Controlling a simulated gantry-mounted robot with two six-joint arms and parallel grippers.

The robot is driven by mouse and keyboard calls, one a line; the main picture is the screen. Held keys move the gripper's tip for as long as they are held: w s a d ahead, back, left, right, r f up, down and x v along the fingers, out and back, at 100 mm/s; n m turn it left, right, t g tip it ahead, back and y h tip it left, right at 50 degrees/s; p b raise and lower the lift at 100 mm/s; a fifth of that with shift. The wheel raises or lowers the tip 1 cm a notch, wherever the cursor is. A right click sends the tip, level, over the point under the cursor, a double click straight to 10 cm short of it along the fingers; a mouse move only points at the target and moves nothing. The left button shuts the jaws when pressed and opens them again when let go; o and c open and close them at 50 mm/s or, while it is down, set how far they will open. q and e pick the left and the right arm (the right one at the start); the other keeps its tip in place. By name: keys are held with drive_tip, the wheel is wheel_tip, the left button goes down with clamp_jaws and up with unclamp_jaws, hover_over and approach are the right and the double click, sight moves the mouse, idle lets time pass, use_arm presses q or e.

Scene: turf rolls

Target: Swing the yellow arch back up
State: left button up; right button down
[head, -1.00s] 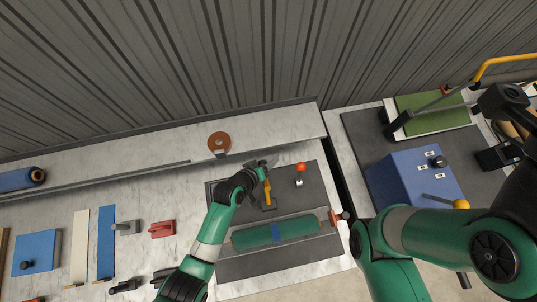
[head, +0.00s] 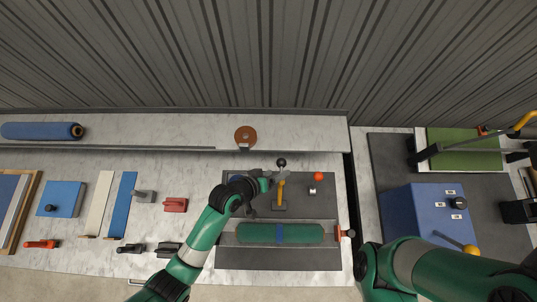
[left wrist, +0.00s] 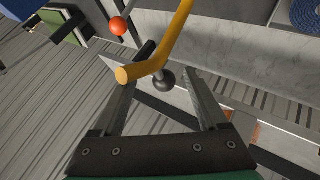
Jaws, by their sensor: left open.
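A yellow bent bar (head: 281,190) rises from a dark plate in the middle of the bench. It shows large in the left wrist view (left wrist: 175,38), its cut end turned toward my fingers. A black ball knob (head: 281,162) is at its far side. My left gripper (head: 268,181) is open just left of the yellow bar. Another yellow bar (head: 525,120) is cut off at the right edge. My right gripper is out of view.
A green roll with a blue band (head: 250,233) lies in front of the yellow bar. A red-orange ball (head: 319,176) stands to its right. A blue box (head: 412,210) and a green turf sheet (head: 465,152) are on the right. Blocks and tools lie at left.

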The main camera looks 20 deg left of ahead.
use_arm(q)
drive_tip(key=p+v, duration=0.2)
drive_tip(key=v, duration=0.2)
drive_tip(key=shift+s+a+r, duration=0.1)
drive_tip(key=shift+s+r, duration=0.05)
drive_tip(key=shift+s, duration=0.1)
